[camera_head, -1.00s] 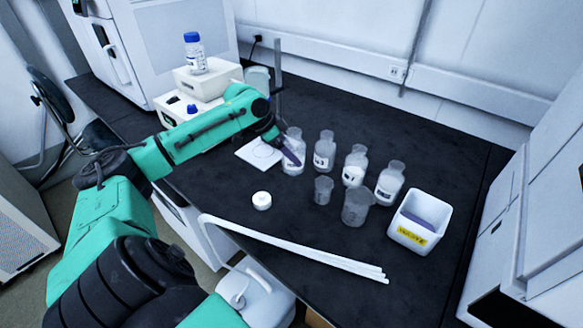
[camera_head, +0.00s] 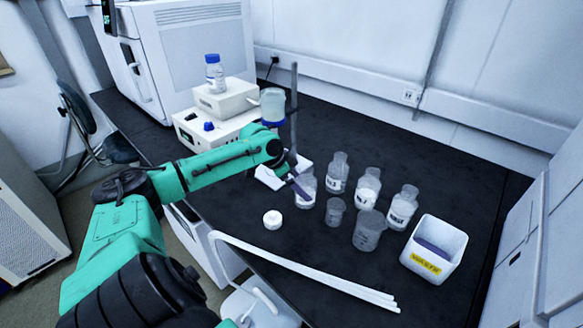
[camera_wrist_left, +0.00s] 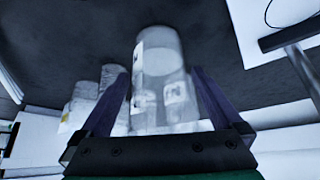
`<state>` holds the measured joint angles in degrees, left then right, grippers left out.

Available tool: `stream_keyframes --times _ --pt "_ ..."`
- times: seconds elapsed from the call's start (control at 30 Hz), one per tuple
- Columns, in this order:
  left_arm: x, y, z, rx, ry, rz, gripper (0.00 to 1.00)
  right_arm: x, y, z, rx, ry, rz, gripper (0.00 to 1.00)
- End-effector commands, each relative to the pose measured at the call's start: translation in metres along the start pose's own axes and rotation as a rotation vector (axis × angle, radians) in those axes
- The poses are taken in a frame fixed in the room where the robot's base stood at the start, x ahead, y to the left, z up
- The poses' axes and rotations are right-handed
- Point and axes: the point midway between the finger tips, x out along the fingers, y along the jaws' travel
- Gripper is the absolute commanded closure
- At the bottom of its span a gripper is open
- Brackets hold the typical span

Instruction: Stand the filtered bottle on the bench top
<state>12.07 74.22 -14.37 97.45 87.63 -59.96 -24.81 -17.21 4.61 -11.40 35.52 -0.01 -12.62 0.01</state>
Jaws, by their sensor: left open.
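A clear labelled bottle (camera_head: 306,188) appears to stand upright on the black bench top (camera_head: 330,262), in front of a white card (camera_head: 272,176). I take it for the filtered bottle. My left gripper (camera_head: 300,186) is at this bottle, its dark purple fingers open. In the left wrist view, the bottle (camera_wrist_left: 160,75) is between the spread fingers of my left gripper (camera_wrist_left: 160,100), with a visible gap near the tips. The lower part of the gripper is partly hidden behind the bottle in the head view. My right gripper is not in view.
Several similar bottles (camera_head: 368,190) stand close to the right, with a small beaker (camera_head: 335,212) and a larger beaker (camera_head: 368,232). A waste bin (camera_head: 433,250), a white cap (camera_head: 272,219) and white rods (camera_head: 310,275) lie around. An instrument with a blue-capped bottle (camera_head: 214,75) is behind left.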

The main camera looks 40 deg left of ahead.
Motion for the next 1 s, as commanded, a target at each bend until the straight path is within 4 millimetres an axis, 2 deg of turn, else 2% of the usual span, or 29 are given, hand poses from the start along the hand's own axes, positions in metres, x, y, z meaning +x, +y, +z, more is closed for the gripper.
stream_keyframes --times 0.1,0.37,0.4,0.5,0.63,0.8,1.0 --pt "-0.021 0.0 0.0 0.004 -0.009 -0.002 0.0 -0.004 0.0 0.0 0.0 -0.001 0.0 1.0" --pt "-0.051 0.001 -0.003 0.007 -0.011 -0.001 0.0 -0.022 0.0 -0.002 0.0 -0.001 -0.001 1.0" --pt "-0.064 0.001 -0.007 0.006 -0.008 0.003 0.0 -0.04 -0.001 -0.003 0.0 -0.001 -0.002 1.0" --pt "-0.079 0.001 -0.009 0.006 -0.007 0.004 0.0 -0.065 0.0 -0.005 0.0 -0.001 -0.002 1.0" --pt "-0.097 0.0 -0.008 0.006 -0.001 -0.002 0.0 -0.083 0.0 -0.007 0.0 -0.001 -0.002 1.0" --pt "-0.108 0.0 -0.004 0.003 0.001 -0.001 0.0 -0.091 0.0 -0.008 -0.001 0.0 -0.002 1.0" --pt "-0.106 0.0 -0.001 0.002 0.0 0.0 0.0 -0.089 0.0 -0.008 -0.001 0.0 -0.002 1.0"
